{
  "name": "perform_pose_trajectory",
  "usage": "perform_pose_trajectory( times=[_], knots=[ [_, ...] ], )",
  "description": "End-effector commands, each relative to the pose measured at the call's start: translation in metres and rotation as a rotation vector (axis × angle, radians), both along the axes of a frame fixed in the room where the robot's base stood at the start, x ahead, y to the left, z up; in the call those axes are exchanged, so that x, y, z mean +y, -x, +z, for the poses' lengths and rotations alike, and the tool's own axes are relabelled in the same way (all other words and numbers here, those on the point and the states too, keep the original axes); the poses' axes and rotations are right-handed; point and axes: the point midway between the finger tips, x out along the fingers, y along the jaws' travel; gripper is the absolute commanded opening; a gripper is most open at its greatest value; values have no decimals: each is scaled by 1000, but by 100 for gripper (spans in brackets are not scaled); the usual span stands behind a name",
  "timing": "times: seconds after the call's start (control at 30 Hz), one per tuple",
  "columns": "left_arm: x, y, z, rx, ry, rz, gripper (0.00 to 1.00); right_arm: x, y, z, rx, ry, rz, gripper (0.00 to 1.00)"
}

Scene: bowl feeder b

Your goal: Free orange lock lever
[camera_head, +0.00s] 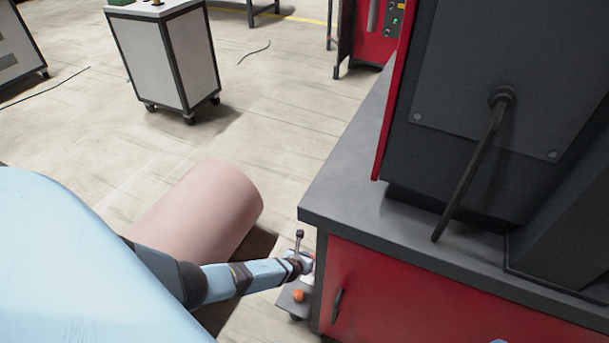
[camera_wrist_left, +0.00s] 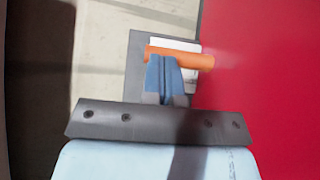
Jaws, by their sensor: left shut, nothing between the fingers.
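The orange lock lever (camera_wrist_left: 190,58) lies crosswise just beyond the fingertips in the left wrist view, in front of a grey plate (camera_wrist_left: 136,72). My left gripper (camera_wrist_left: 166,60) is shut with its blue fingers together. Its tips overlap the lever's left part in the picture; I cannot tell whether they touch it. In the head view my left gripper (camera_head: 306,262) is beside the left side of the red cabinet (camera_head: 420,295). Below it an orange round end (camera_head: 298,295) shows above a small grey bracket (camera_head: 290,307). My right gripper is not in view.
The cabinet's dark grey top (camera_head: 335,205) carries a tall dark machine (camera_head: 470,110) with a bent rod. A large pinkish cylinder (camera_head: 205,205) lies behind my left arm. A white wheeled cart (camera_head: 165,55) stands farther back. Open floor lies between cart and cabinet.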

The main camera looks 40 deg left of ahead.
Motion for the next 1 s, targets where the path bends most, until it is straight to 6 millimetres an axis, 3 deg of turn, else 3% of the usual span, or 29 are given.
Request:
perform_pose_trajectory(
  times=[0.27, 0.6, 1.0],
  knots=[
    [8, -28, 1, -3, -1, -1, 0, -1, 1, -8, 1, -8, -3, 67],
    [15, -56, -4, -2, 0, 0, 0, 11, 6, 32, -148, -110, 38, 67],
    [17, -68, -7, -2, 0, -1, 0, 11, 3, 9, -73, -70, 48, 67]
  ],
)
